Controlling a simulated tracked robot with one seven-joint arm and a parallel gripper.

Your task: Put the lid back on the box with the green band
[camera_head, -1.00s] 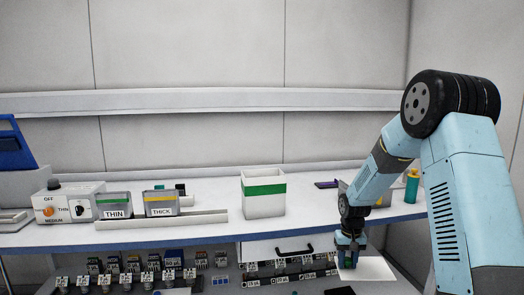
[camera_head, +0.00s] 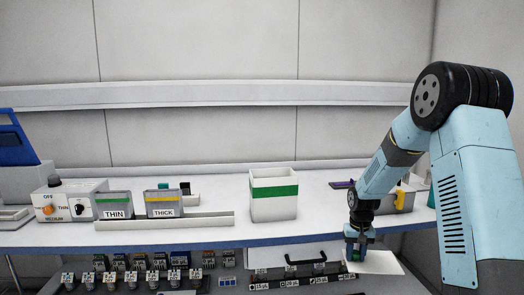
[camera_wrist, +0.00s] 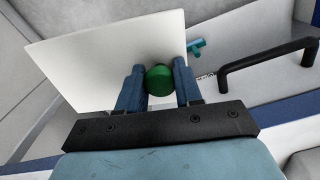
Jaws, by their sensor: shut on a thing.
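The white box with the green band (camera_head: 273,205) stands upright on the bench, and its top looks open. My gripper (camera_head: 355,257) is in front of the bench edge, to the right of the box and lower in the picture. It is shut on the green knob (camera_wrist: 160,80) of a flat white lid (camera_head: 378,263). In the wrist view the lid (camera_wrist: 105,62) spreads out beyond my gripper (camera_wrist: 158,82), with a finger on each side of the knob. The lid is apart from the box.
A black drawer handle (camera_wrist: 270,65) is close to the lid in the wrist view. THIN (camera_head: 114,206) and THICK (camera_head: 162,204) containers stand left of the box, behind a low white rail (camera_head: 165,221). Labelled items fill the shelf below.

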